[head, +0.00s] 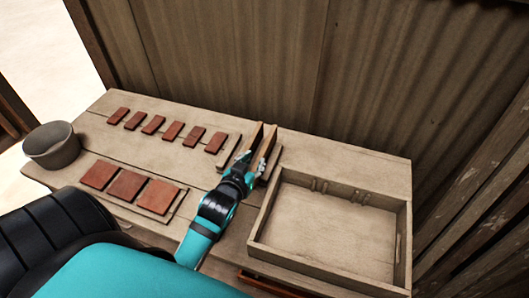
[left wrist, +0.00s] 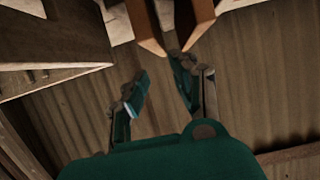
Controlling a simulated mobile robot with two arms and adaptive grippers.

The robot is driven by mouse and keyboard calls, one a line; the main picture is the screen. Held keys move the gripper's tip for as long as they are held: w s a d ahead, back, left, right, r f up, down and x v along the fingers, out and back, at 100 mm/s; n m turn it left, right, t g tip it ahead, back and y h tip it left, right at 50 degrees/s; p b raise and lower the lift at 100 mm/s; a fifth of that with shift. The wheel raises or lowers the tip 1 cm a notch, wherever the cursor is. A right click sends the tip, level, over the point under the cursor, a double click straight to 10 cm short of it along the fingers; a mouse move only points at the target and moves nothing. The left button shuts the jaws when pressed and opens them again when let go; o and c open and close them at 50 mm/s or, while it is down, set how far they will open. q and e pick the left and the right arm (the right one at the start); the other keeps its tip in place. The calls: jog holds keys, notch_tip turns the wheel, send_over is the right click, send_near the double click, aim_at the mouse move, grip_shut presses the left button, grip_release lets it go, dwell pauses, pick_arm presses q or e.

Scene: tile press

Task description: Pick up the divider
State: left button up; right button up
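Two thin upright wooden dividers stand side by side in a low wooden holder (head: 274,163) at the back middle of the bench. One is the left divider (head: 254,137), the other the right divider (head: 268,141). In the left wrist view a divider (left wrist: 146,28) and its neighbour (left wrist: 201,22) show at the top edge. My left gripper (head: 262,160) is at the near side of the dividers. In the wrist view this gripper (left wrist: 158,72) has its fingers apart, with one divider's end near the gap. I cannot tell whether they touch. My right gripper is out of view.
An open wooden tray (head: 330,276) stands right of the holder, empty inside. Several small red tiles (head: 172,131) lie in a row at the back left, with larger tiles (head: 127,185) in front. A grey bucket (head: 51,147) stands at the left end. A corrugated wall (head: 230,65) closes the back.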

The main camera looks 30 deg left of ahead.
aim_at(262, 152)
pick_arm(q)
jog(key=x, duration=0.2)
jog(key=shift+w+f, duration=0.1)
jog(key=shift+w, duration=0.15)
jog(key=shift+w+a+f+p, duration=0.1)
jog(key=shift+w+p, duration=0.15)
jog(key=shift+p, duration=0.05)
jog(key=x, duration=0.2)
jog(key=p+x, duration=0.1)
jog(key=shift+w+a+f, duration=0.1)
jog(key=shift+w+f, duration=0.1)
jog(key=shift+f, duration=0.15)
jog(key=shift+w+a+f, duration=0.1)
jog(key=shift+w+f, duration=0.2)
jog(key=shift+w, duration=0.1)
jog(key=shift+s, duration=0.1)
jog(key=c, duration=0.4)
grip_shut()
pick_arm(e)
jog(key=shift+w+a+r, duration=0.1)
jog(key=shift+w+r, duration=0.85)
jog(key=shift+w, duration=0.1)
